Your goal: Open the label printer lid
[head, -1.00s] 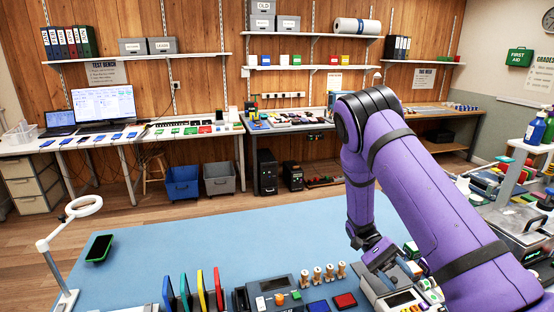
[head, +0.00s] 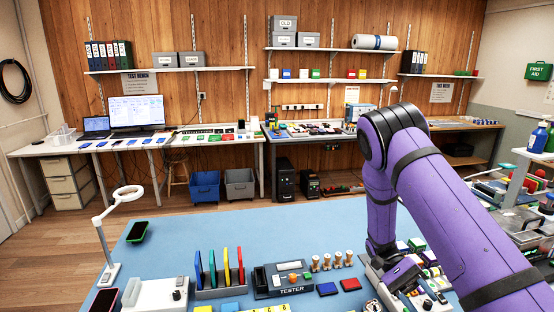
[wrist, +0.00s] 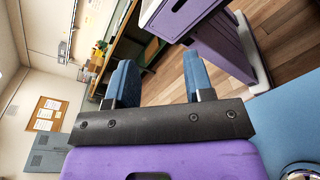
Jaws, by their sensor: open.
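A pale device (head: 388,297), which looks like the label printer, stands at the front right of the blue-topped table in the head view. My arm and gripper cover much of it, so I cannot tell how its lid stands. The printer is not recognisable in the wrist view.
Left of the printer are a tester (head: 283,280), several wooden stamps (head: 327,262), a blue pad (head: 327,289) and a red pad (head: 350,284). Upright coloured folders (head: 219,270) and a ring lamp (head: 112,240) stand further left. The table's back middle (head: 240,225) is clear.

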